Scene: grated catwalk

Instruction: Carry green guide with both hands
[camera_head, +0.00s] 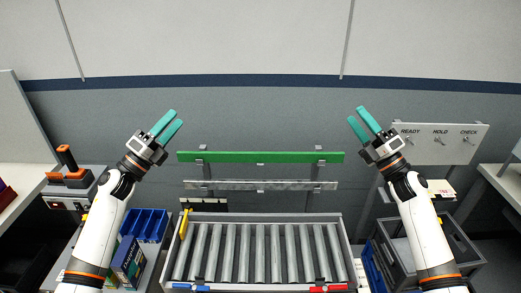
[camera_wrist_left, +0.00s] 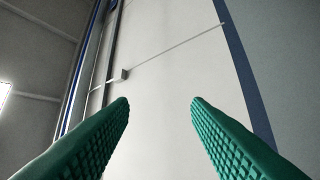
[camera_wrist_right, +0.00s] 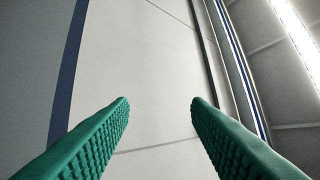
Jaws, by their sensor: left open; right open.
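The green guide (camera_head: 260,157) is a long flat bar lying level across the upper part of a grey rack, in the middle of the head view. My left gripper (camera_head: 169,124) is raised to the left of the guide's left end, open and empty, its teal fingers pointing up. My right gripper (camera_head: 364,117) is raised to the right of the guide's right end, also open and empty. Both wrist views show only the spread fingers, the left pair (camera_wrist_left: 160,105) and the right pair (camera_wrist_right: 160,105), against a pale wall. The guide does not show in either wrist view.
A grey metal bar (camera_head: 260,185) sits below the guide. A roller tray (camera_head: 346,240) with a yellow-handled item (camera_head: 184,223) stands below it. Blue bins (camera_head: 150,224) are at left, a dark grey crate (camera_head: 462,262) at right. A READY/HOLD/CHECK panel (camera_head: 438,150) stands behind my right arm.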

